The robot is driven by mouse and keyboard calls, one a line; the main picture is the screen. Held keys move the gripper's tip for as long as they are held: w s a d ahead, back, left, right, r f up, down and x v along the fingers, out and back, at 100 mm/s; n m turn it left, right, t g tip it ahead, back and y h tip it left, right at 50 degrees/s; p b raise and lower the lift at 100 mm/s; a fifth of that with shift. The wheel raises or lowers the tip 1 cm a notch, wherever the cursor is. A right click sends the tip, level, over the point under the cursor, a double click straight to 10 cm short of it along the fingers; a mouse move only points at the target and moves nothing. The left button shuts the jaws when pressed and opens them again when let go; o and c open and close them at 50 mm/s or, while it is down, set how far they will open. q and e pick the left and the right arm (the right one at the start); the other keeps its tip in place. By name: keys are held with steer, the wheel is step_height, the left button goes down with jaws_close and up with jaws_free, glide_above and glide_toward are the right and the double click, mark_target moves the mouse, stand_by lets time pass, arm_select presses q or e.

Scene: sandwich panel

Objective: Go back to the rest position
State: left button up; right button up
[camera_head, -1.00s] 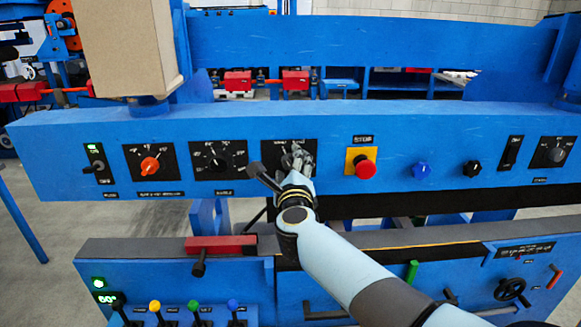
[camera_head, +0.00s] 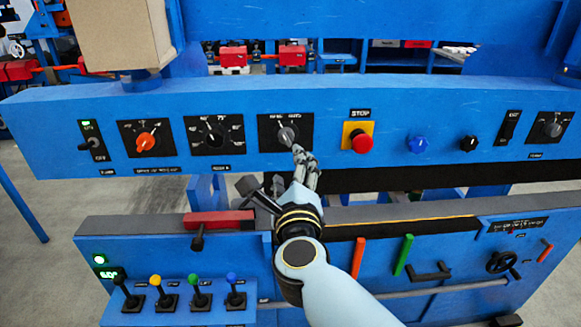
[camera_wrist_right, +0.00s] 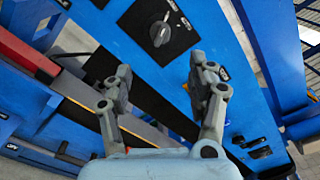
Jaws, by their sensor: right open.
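My right gripper (camera_head: 290,172) is open and empty in the head view, just below and in front of the grey rotary knob (camera_head: 287,134) on the blue upper panel. In the right wrist view, the right gripper (camera_wrist_right: 162,85) has its two fingers well apart with nothing between them. The grey knob on its black plate (camera_wrist_right: 159,34) lies beyond the fingertips there, apart from them. My right arm comes up from the bottom of the head view. My left gripper is not in view.
The upper panel (camera_head: 330,92) carries an orange knob (camera_head: 146,141), a red stop button (camera_head: 362,145) and a blue knob (camera_head: 418,145). The lower panel has several coloured levers (camera_head: 198,294), a red block (camera_head: 219,219) and a black handwheel (camera_head: 502,262). A cardboard box (camera_head: 117,35) stands at the upper left.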

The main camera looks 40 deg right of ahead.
stand_by(0.3)
steer(key=s+a+f+n+g+y+b, duration=0.1)
steer(key=s+f+n+y+b, duration=0.35)
steer(key=f, duration=1.15)
steer(key=s+f+n+g+y+b, duration=0.15)
steer(key=s+f+n+b, duration=0.45)
steer(key=f, duration=0.9)
steer(key=s+a+f+n+g+y+b, duration=0.15)
steer(key=s+f+n+b, duration=0.4)
steer(key=f, duration=1.05)
steer(key=s+d+f+n+g+y+b, duration=0.2)
steer(key=s+f+n+g+b, duration=0.25)
steer(key=s+f+n, duration=0.7)
steer(key=s+d+f+n+g, duration=0.1)
steer(key=s+f+n+g, duration=0.1)
steer(key=s, duration=0.7)
steer(key=s+f+n+g, duration=0.3)
steer(key=s+f, duration=0.3)
steer(key=s, duration=0.3)
steer(key=shift+d+g+h, duration=0.35)
steer(key=shift+g, duration=0.1)
